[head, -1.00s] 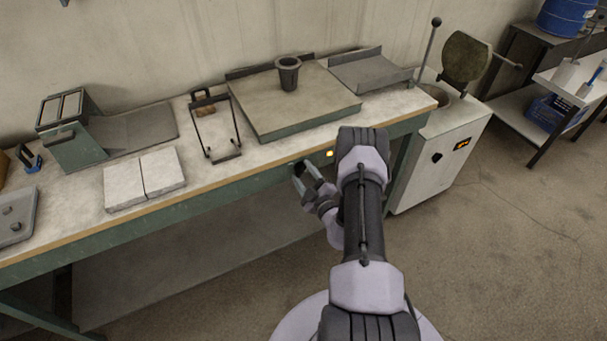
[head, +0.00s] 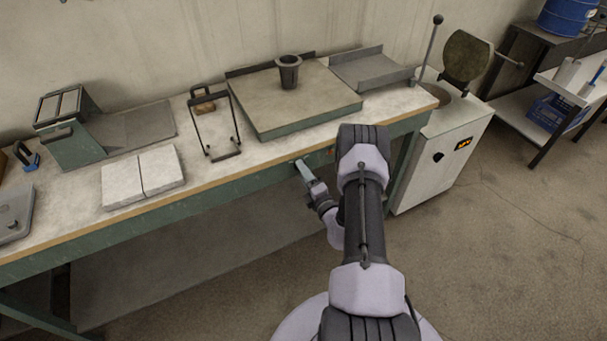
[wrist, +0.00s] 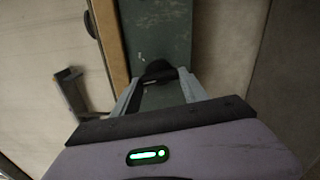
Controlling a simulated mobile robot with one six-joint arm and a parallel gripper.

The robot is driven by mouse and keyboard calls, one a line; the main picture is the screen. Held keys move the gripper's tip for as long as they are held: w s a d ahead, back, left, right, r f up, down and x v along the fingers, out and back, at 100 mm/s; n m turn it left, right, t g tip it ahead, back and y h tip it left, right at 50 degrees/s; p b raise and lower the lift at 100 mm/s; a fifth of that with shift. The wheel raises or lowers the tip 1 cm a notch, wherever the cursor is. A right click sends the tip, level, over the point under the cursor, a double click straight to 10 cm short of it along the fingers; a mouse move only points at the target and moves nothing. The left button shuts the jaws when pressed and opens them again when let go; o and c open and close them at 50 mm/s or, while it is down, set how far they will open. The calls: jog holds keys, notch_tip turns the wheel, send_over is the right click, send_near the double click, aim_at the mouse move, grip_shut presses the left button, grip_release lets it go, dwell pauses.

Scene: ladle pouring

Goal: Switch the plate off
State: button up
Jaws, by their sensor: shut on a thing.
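The plate (head: 325,108) is a broad flat slab with green sides on the bench, with a dark crucible-like cup (head: 289,72) standing on it. My gripper (head: 302,168) is at the bench's green front rail, below the plate's front left. In the wrist view my gripper (wrist: 158,86) is shut on a black knob (wrist: 157,70) on that rail; its fingers hide part of the knob. In the head view the gripper hides the knob. A small lamp (head: 331,152) on the rail, right of the gripper, looks dull and unlit.
A wire stand (head: 222,155), two pale blocks (head: 143,178) and a green-sided device (head: 72,140) are on the bench to the left. A white furnace cabinet (head: 440,160) with a lit display stands at right.

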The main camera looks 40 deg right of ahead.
jog(key=shift+d+f+n+b, duration=0.1)
jog(key=shift+n+b, duration=0.15)
jog(key=shift+n, duration=1.55)
jog(key=shift+f+n+b, duration=0.1)
jog(key=shift+n+b, duration=0.15)
jog(key=shift+n, duration=1.55)
jog(key=o, duration=1.1)
jog(key=p+v, duration=0.4)
jog(key=v, duration=1.3)
jog(key=shift+s, duration=0.2)
